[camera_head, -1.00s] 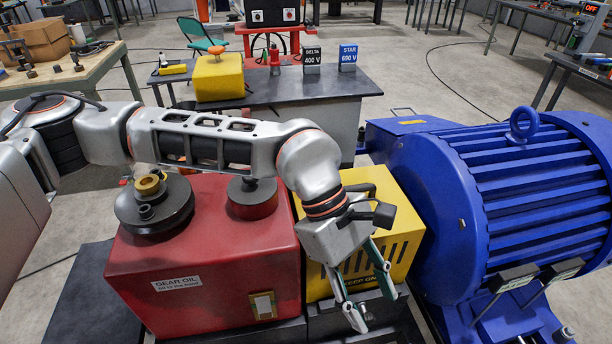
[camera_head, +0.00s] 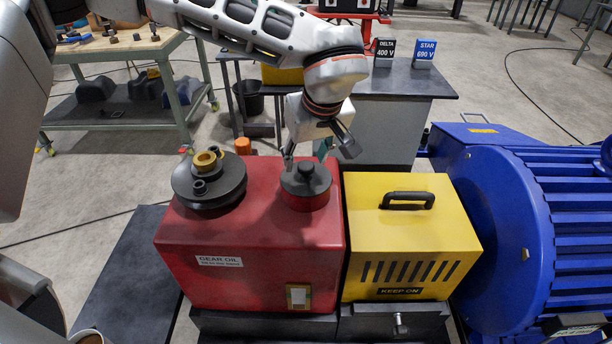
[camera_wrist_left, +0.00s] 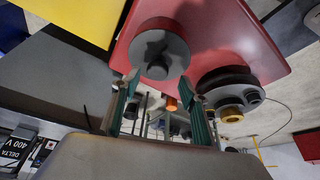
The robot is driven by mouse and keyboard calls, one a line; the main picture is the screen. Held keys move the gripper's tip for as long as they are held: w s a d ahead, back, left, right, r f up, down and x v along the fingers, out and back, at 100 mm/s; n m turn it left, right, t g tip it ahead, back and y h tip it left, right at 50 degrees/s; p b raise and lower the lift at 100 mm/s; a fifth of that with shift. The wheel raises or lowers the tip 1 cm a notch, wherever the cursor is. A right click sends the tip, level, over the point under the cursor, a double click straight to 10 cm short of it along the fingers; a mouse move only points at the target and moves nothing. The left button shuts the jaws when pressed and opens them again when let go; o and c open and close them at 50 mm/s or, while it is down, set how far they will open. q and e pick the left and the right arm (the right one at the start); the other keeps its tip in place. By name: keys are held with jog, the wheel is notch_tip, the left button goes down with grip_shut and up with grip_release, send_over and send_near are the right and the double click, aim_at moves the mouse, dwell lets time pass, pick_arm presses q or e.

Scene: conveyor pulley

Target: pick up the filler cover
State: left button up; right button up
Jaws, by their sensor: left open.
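The filler cover, a dark round cap with a knob (camera_head: 305,178), sits on the red neck on top of the red gear oil box (camera_head: 250,260). In the left wrist view the filler cover (camera_wrist_left: 160,54) shows a lobed knob, just beyond the fingertips. My left gripper (camera_head: 306,154) is at the far side of the cover, its fingers partly hidden. In the left wrist view my left gripper (camera_wrist_left: 161,82) is open and empty, with one finger to each side of the cover's knob. I cannot tell whether it touches the cover. My right gripper is not in view.
A dark disc with a brass ring (camera_head: 208,178) stands left of the cover on the same box. A yellow box with a black handle (camera_head: 410,240) and a big blue motor (camera_head: 530,220) stand to the right. A dark table (camera_head: 405,80) with signs is behind.

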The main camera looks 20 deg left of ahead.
aim_at(306, 164)
pick_arm(q)
jog(key=x, duration=0.4)
jog(key=shift+w+d+f, duration=0.1)
jog(key=shift+w+d, duration=0.05)
jog(key=shift+d, duration=0.1)
grip_shut()
